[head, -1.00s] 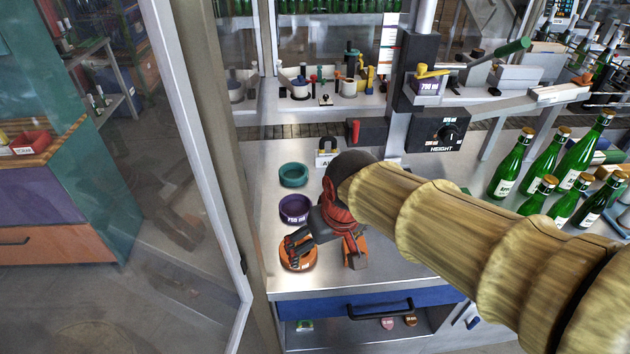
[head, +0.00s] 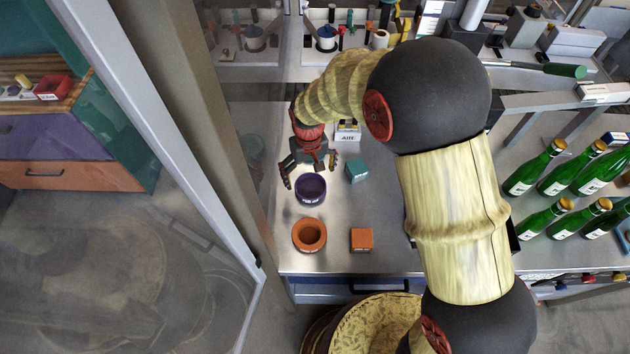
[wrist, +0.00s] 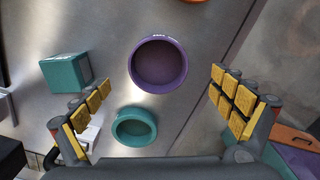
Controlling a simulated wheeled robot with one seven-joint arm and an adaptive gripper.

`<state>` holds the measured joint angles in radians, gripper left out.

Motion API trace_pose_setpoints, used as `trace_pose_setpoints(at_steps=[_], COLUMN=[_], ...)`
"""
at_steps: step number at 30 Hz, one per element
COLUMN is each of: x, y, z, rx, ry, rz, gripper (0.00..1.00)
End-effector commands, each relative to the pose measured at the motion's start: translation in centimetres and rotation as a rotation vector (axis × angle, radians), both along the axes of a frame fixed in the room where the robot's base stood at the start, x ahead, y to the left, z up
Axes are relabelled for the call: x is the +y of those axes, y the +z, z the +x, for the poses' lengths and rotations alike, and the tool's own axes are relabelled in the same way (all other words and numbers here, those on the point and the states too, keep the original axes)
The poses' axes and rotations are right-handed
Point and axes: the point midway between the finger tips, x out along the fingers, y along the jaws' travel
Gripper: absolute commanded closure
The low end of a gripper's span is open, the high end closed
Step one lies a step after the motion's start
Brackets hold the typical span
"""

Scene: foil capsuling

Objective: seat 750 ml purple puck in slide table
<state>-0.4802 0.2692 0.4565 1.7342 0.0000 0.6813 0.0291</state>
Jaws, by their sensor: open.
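The purple puck (head: 310,189) is a dark purple ring standing on the steel table, with the orange puck in front of it. My gripper (head: 309,183) is open and empty, just behind and around the puck in the head view. In the wrist view the purple puck (wrist: 158,65) lies ahead between the spread yellow-padded fingers (wrist: 162,95), apart from both. Its label shows at the far rim. The slide table cannot be made out for certain now, as my arm covers much of the right side.
An orange puck (head: 309,235), an orange block (head: 361,239) and a teal block (head: 356,171) stand nearby. A teal puck (wrist: 134,127) shows in the wrist view. A glass panel frame (head: 190,150) borders the left.

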Motion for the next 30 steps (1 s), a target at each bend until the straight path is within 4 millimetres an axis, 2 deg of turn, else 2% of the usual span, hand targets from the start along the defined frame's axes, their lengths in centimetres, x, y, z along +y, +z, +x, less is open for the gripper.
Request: trace_pose_setpoints(at_steps=[3, 8, 18, 25, 30], x=[-0.1, -0.1, -0.2, -0.1, -0.1], y=[-1.5, -2.4, -6.7, -6.8, -6.8], z=[-0.1, 0.1, 0.7, 0.7, 0.7], rx=[0.004, 0.003, 0.001, 0.0, 0.0], ry=[-0.001, -0.001, -0.001, -0.001, -0.001], rz=[-0.002, -0.001, 0.0, 0.0, 0.0], gripper=[0.05, 0.05, 0.05, 0.05, 0.15])
